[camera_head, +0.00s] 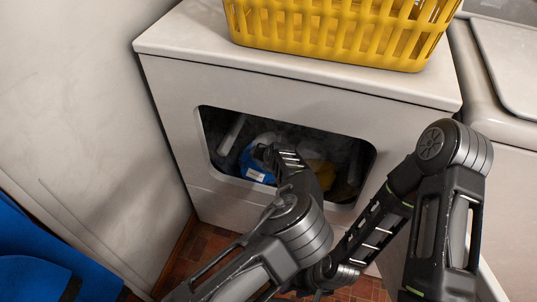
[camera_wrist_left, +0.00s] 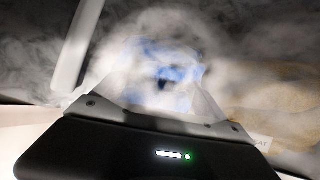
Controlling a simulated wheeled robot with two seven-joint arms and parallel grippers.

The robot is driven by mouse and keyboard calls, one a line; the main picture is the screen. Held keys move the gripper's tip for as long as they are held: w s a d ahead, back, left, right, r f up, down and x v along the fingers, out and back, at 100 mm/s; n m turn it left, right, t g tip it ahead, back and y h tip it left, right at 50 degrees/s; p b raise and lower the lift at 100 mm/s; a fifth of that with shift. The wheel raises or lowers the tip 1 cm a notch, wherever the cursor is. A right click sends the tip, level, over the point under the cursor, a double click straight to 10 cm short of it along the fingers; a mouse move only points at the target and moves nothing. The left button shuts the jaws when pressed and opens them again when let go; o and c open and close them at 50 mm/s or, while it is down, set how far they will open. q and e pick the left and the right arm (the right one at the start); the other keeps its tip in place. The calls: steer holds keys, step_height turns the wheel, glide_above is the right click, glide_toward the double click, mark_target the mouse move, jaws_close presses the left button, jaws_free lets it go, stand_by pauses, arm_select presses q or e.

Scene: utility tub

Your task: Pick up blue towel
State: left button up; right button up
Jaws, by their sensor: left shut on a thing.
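The blue towel (camera_head: 250,168) shows as a blue patch with a white area inside the dark opening of the white machine. My left gripper (camera_head: 264,153) reaches through the opening and is shut on the towel; its fingertips are hard to make out. In the left wrist view a blurred blue and white bundle (camera_wrist_left: 165,70) lies just ahead of the dark gripper body. My right arm bends down from the right, and its end (camera_head: 338,276) is partly hidden behind my left arm, so its jaws cannot be read.
A yellow cloth (camera_head: 322,172) lies right of the towel in the machine (camera_head: 300,80). A light bar (camera_head: 231,135) stands at the opening's left side. A yellow basket (camera_head: 335,35) is on top. Another white machine (camera_head: 510,120) stands at right. Blue material (camera_head: 40,265) is at lower left.

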arm_select(q)
steer(key=shift+s+a+t, duration=0.2)
steer(key=shift+s+t, duration=0.15)
steer(key=shift+t, duration=0.05)
step_height(320, 180, up, 10)
steer(key=s+a+p, duration=0.1)
steer(key=s+p, duration=0.2)
steer(key=p, duration=0.1)
steer(key=s+a+r+g+p, duration=0.1)
steer(key=s+a+p, duration=0.1)
steer(key=s+a, duration=0.3)
steer(key=s+a+r+g+p, duration=0.1)
steer(key=s+a+p, duration=0.2)
steer(key=s, duration=1)
steer(key=shift+s+a+r+m+g+y, duration=0.3)
steer(key=shift+s+a+g+y, duration=0.1)
steer(key=shift+a, duration=0.6)
steer(key=shift+w, duration=0.15)
